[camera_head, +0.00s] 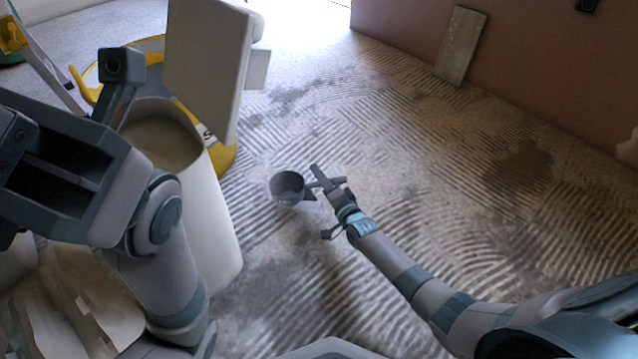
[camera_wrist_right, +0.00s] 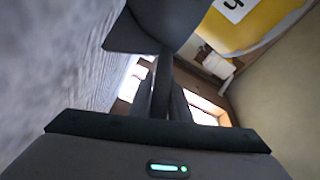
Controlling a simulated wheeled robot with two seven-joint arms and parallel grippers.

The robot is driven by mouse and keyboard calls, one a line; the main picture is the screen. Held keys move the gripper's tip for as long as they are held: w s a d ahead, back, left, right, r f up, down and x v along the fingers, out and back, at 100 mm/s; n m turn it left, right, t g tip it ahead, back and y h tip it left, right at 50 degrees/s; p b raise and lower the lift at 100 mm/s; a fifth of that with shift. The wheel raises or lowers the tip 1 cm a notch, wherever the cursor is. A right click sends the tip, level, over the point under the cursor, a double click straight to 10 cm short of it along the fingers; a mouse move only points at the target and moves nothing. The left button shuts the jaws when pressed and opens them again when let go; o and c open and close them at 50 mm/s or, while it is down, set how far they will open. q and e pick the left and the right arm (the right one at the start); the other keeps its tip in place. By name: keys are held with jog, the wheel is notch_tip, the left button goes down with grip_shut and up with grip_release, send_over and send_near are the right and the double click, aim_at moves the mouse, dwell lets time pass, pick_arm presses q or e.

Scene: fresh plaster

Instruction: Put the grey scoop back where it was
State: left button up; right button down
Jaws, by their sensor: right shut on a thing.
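The grey scoop (camera_head: 288,188), a round cup with a short handle, is in the middle of the head view, above or at the ridged floor; I cannot tell whether it touches. My right gripper (camera_head: 324,184) is shut on its handle, to the right of the cup. In the right wrist view the dark scoop (camera_wrist_right: 165,22) is at the top, its handle running down between the fingers. My left arm fills the left of the head view; its dark gripper body (camera_head: 60,170) shows, but I cannot make out its fingertips.
A tall white container (camera_head: 215,225) with grey-beige contents stands left of the scoop. Behind it is a yellow tub (camera_head: 222,158), partly hidden by a cream panel (camera_head: 205,60). A board (camera_head: 460,45) leans on the brown wall. The ridged floor in the middle is open.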

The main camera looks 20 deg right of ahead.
notch_tip(320, 180, down, 2)
jog(key=shift+f+b, duration=0.25)
jog(key=shift+b, duration=0.4)
jog(key=shift+f, duration=0.15)
jog(key=shift+f, duration=0.1)
jog(key=c, duration=1.7)
grip_release()
jog(key=shift+o, duration=0.2)
